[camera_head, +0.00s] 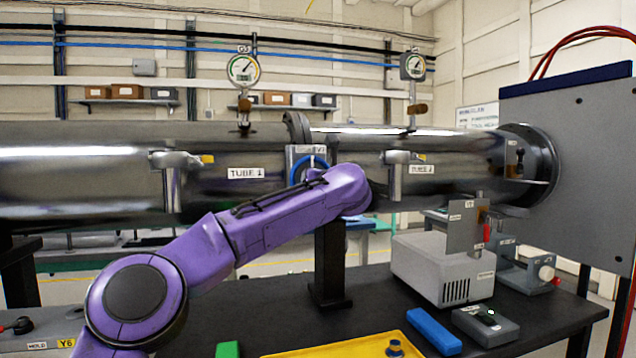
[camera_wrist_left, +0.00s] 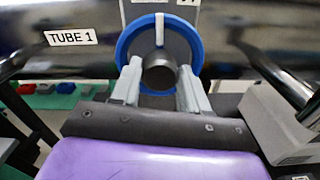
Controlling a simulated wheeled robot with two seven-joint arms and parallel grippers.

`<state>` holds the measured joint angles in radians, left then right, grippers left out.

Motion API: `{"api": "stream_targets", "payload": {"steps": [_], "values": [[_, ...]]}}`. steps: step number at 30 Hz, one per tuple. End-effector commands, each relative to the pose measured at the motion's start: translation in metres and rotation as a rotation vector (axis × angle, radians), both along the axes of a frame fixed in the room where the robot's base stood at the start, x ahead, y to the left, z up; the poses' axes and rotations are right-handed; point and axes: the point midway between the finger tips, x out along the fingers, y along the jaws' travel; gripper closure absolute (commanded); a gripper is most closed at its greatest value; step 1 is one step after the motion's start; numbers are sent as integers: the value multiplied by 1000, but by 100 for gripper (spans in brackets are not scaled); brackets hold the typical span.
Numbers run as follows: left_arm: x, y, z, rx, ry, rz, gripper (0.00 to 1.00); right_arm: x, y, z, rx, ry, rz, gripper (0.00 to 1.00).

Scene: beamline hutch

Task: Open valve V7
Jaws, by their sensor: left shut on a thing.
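Valve V7 has a blue handwheel (camera_head: 295,168) below a small plate (camera_head: 318,150) between the two tubes. My purple left arm hides most of the wheel in the head view. In the left wrist view the blue wheel (camera_wrist_left: 127,38) faces me, with a white mark (camera_wrist_left: 159,28) at its top and a dark round hub (camera_wrist_left: 158,74) sticking out of its middle. My left gripper (camera_wrist_left: 160,80) is shut on this hub, one finger on each side. The fingers are hidden in the head view. My right gripper is not in view.
TUBE 1 (camera_head: 90,170) and the second tube (camera_head: 450,150) run across behind my arm, with gauges (camera_head: 243,70) above. The dark bench (camera_head: 270,300) below carries a grey box (camera_head: 440,265), a yellow tray (camera_head: 345,346) and a blue block (camera_head: 433,331).

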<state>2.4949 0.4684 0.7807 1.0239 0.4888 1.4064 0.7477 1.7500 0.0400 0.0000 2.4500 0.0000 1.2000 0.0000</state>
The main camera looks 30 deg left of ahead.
Motion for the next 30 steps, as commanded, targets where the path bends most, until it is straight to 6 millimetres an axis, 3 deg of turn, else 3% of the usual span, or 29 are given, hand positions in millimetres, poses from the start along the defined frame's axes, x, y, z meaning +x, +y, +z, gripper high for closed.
{"api": "stream_targets", "payload": {"steps": [8, 9, 11, 12, 22, 30], "values": [[0, 0, -2, -5, 2, 1, 86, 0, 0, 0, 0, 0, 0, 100], [0, 0, -2, -4, 2, 1, 52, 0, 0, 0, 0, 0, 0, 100], [0, 0, -2, -4, 2, 1, 33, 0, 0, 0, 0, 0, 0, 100], [0, 0, -2, -4, 2, 1, 31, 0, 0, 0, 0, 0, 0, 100], [-4, -6, -2, 0, 0, -2, 31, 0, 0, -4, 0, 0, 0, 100], [-43, -52, -3, 1, -1, -3, 31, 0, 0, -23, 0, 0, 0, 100]]}}
